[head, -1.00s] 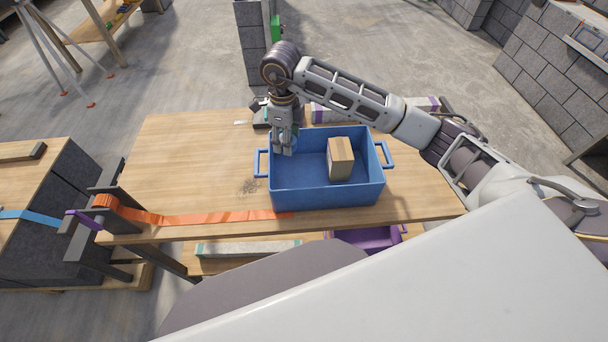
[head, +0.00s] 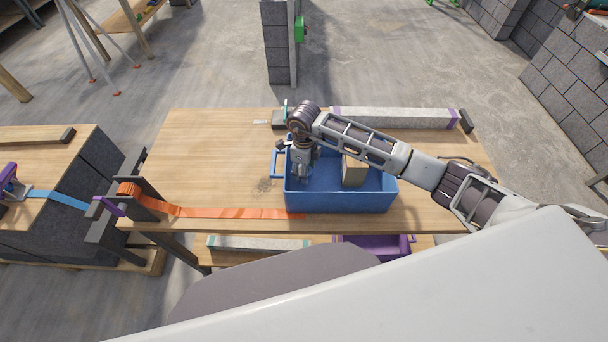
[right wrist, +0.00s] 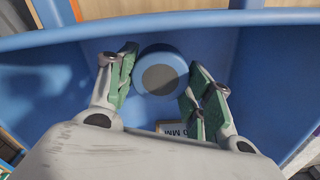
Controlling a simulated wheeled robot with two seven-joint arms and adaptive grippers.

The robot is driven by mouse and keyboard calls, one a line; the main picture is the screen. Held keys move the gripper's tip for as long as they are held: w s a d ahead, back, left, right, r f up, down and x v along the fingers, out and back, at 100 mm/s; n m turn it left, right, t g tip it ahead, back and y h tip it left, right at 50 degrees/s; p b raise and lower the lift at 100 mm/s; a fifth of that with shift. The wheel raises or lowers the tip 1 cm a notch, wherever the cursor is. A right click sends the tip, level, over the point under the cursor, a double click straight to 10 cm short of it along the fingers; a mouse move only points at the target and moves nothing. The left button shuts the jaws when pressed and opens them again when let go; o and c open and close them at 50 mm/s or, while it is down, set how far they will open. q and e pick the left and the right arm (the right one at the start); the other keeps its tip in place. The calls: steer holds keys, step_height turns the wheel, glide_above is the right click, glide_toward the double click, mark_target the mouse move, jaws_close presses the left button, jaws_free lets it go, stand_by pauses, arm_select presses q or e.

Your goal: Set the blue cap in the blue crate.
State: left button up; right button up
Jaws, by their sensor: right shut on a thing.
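The blue crate (head: 340,201) stands on the wooden table, with its left handle showing. My right gripper (head: 302,172) reaches down inside the left part of the crate. In the right wrist view, the blue cap (right wrist: 162,60), round with a dark grey middle, lies between the green-padded fingers of the right gripper (right wrist: 158,88), which is shut on it. Blue crate walls (right wrist: 255,60) surround it in that view. I cannot tell whether the cap touches the crate floor. In the head view the cap is hidden. My left gripper is not in view.
A cardboard box (head: 354,170) stands in the right half of the crate, partly behind my arm. A long grey block (head: 395,117) lies along the table's back. An orange strap (head: 230,212) runs along the front left. The left part of the table (head: 205,150) is mostly clear.

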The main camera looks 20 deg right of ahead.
steer(key=shift+f, duration=0.1)
steer(key=shift+f+p, duration=0.3)
steer(key=shift+f, duration=1.55)
steer(key=shift+f, duration=0.2)
steer(key=o, duration=1)
steer(key=shift+r, duration=0.15)
steer(key=shift+r, duration=0.2)
step_height(320, 180, up, 12)
steer(key=shift+f+b, duration=0.15)
steer(key=shift+b, duration=1)
